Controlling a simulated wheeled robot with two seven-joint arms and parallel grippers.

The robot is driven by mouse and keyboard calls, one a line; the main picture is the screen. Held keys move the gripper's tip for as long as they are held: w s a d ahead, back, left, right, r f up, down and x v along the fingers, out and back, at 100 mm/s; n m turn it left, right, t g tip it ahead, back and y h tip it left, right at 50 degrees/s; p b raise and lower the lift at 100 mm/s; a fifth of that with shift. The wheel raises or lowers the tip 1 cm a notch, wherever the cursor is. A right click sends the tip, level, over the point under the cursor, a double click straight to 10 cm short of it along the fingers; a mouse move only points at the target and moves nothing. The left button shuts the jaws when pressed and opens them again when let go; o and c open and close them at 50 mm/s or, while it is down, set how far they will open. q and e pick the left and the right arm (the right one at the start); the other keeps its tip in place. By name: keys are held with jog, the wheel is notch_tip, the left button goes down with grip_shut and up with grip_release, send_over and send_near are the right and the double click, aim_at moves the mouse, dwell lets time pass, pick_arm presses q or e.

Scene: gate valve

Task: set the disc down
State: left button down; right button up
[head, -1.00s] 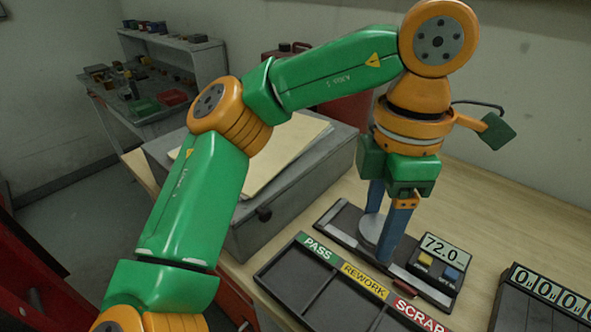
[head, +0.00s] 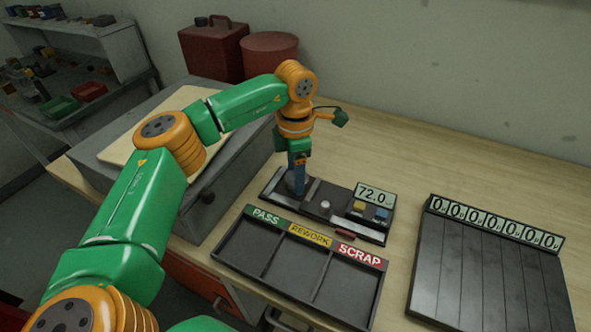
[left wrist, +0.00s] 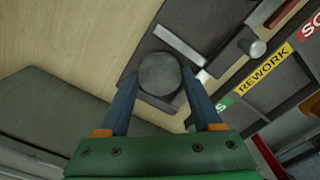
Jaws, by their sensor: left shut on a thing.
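A round grey disc (left wrist: 159,74) sits between the fingertips of my left gripper (left wrist: 160,84) in the left wrist view. The blue fingers are shut on its two sides. In the head view my left gripper (head: 297,182) points down at the left end of the dark gauge base (head: 330,218), and its fingers largely hide the disc. I cannot tell whether the disc touches the base. The gauge display (head: 375,198) reads 72.0. In front of the gauge is a dark tray (head: 300,268) with compartments labelled PASS, REWORK and SCRAP. My right gripper is not in view.
A slatted board (head: 488,262) with a row of zero displays lies at the right. Red containers (head: 270,55) stand behind. The wooden table (head: 430,165) is clear behind the gauge.

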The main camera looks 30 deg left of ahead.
pick_arm(q)
jog(key=shift+f, duration=0.35)
jog(key=shift+c, duration=1.8)
grip_release()
notch_tip(320, 180, up, 12)
jog(key=shift+r, duration=0.2)
